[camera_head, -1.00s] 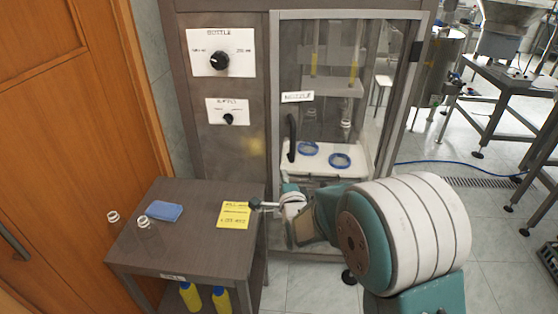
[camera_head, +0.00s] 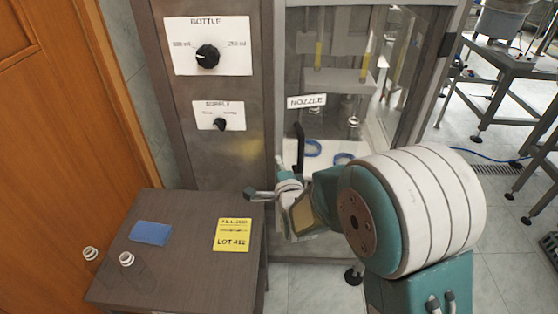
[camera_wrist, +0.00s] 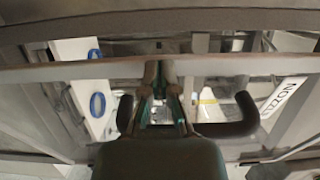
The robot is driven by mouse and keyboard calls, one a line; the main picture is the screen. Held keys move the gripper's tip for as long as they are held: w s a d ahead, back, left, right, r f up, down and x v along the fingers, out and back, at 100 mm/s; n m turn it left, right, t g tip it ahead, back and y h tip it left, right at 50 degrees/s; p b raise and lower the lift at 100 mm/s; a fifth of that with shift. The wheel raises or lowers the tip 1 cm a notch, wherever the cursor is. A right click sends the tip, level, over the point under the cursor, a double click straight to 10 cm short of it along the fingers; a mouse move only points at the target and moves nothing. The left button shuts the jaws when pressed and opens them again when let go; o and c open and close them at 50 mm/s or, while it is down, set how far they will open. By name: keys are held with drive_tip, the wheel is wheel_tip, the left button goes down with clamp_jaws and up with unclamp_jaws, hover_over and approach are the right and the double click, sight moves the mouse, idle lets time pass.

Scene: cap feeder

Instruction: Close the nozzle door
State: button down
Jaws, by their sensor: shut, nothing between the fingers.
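The nozzle door is the clear panel at the front of the machine, with a NOZZLE label (camera_head: 306,101) and a black upright handle (camera_head: 299,148). I cannot tell whether the door sits flush with its frame. My gripper (camera_head: 250,193) is shut and empty, below and left of the handle in the head view. In the wrist view, my gripper (camera_wrist: 160,72) has its fingers together, between the two visible ends of the black handle (camera_wrist: 240,118); the handle's middle is hidden. I cannot tell whether they touch. The label (camera_wrist: 283,97) shows at right.
Blue rings (camera_head: 311,148) lie on the white shelf inside. Left is a dark table (camera_head: 180,265) with a yellow note (camera_head: 232,234), a blue cloth (camera_head: 151,233) and two clear bottles with white necks (camera_head: 126,259). BOTTLE dial (camera_head: 207,56) is on the machine's front panel.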

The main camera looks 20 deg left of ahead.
drive_tip(key=w+a+m+t+h, duration=0.1)
drive_tip(key=w+a+m+h, duration=0.2)
drive_tip(key=w, duration=0.8)
drive_tip(key=shift+w+a+r+m+t+h, duration=0.35)
drive_tip(key=shift+a+h, duration=0.4)
drive_tip(key=shift+h, duration=0.25)
drive_tip(key=shift+w+a+f, duration=0.1)
drive_tip(key=shift+a, duration=0.05)
drive_tip(key=shift+f, duration=0.1)
